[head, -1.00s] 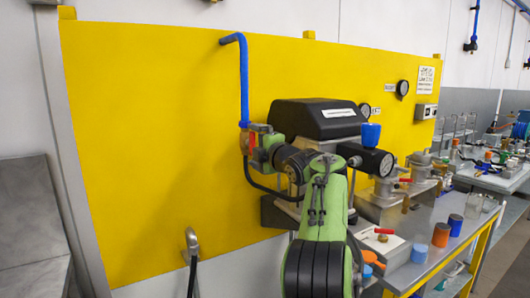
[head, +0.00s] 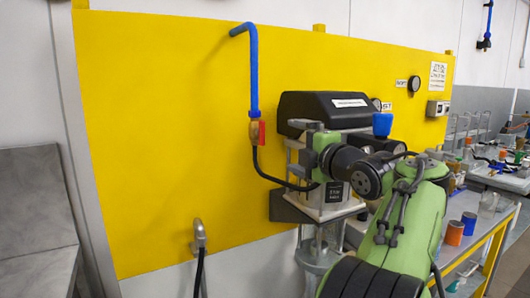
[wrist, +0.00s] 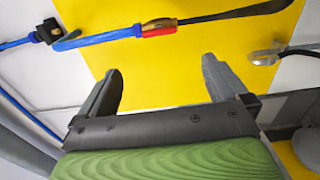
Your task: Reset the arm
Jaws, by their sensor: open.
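My green and black arm rises from the lower right in the head view, bent in front of the black-topped machine (head: 335,108). In the wrist view my gripper (wrist: 160,68) is open, its two grey fingers apart with nothing between them. Beyond the fingers are the yellow panel (wrist: 215,40) and a blue pipe (wrist: 100,36) with a red-handled brass valve (wrist: 158,30). In the head view the blue pipe (head: 253,75) runs down to the red valve handle (head: 261,133), clear of my arm. The fingers are hard to make out in the head view.
A grey tap with a hose (head: 199,236) is on the wall at lower left. A bench at right carries an orange container (head: 454,232) and a blue one (head: 469,222). A blue knob (head: 382,124) stands close behind my arm. The yellow panel's left part is clear.

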